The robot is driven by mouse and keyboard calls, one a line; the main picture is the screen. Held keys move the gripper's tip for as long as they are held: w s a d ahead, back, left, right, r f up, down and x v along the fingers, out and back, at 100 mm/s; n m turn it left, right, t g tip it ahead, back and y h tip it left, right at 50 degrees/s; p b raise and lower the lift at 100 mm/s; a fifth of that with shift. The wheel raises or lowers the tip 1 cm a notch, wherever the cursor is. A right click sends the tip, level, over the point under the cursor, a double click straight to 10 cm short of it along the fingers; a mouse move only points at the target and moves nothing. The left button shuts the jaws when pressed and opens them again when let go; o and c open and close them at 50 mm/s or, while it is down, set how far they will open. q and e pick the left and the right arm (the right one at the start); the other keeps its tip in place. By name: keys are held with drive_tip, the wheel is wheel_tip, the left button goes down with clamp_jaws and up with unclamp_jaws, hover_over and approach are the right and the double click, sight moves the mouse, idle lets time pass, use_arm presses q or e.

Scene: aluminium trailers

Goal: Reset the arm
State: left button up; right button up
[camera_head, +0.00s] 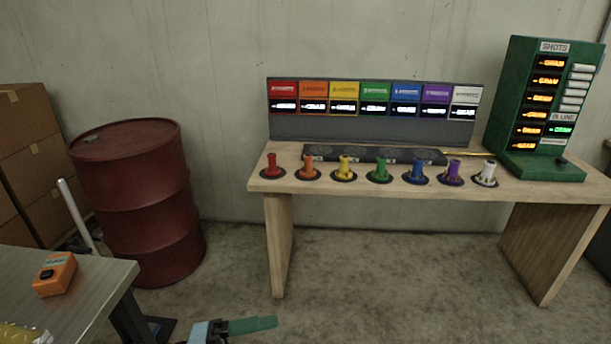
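A light blue and dark part with a flat green tip (240,327) shows at the bottom edge, left of centre. It looks like the end of my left arm, and most of it is cut off by the frame. I cannot tell whether its fingers are open or shut, and nothing is seen held in it. It is over the bare floor, apart from the tables. My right gripper is not in view.
A wooden table (400,180) bears a row of coloured pegs, a colour-labelled panel (372,130) and a green "SHOTS" box (520,105). A dark red barrel (140,205) and cardboard boxes (30,160) stand left. A grey table (90,290) holds an orange device (55,274).

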use_arm(q)
drive_tip(key=s+a+f+n+t+y+p, duration=0.1)
drive_tip(key=s+a+f+n+t+y, duration=0.1)
drive_tip(key=a+f+n+t+y, duration=0.65)
drive_tip(key=s+a+f+n+t+y, duration=0.2)
drive_tip(key=s+f+n+t+y, duration=0.3)
drive_tip(key=n, duration=0.9)
drive_tip(key=s+a+f+n+g+y, duration=0.1)
drive_tip(key=s+f+n+g, duration=0.1)
drive_tip(key=s+f+g, duration=0.2)
drive_tip(key=s+a+f+n+g+y+p, duration=0.1)
drive_tip(key=s+a+f+n+g+y, duration=0.1)
drive_tip(key=s+f, duration=0.7)
drive_tip(key=s+n+g, duration=0.1)
drive_tip(key=g, duration=0.1)
drive_tip(key=shift+s+a+f+g, duration=0.15)
drive_tip(key=shift+a+f+g, duration=0.05)
drive_tip(key=shift+f+g, duration=0.15)
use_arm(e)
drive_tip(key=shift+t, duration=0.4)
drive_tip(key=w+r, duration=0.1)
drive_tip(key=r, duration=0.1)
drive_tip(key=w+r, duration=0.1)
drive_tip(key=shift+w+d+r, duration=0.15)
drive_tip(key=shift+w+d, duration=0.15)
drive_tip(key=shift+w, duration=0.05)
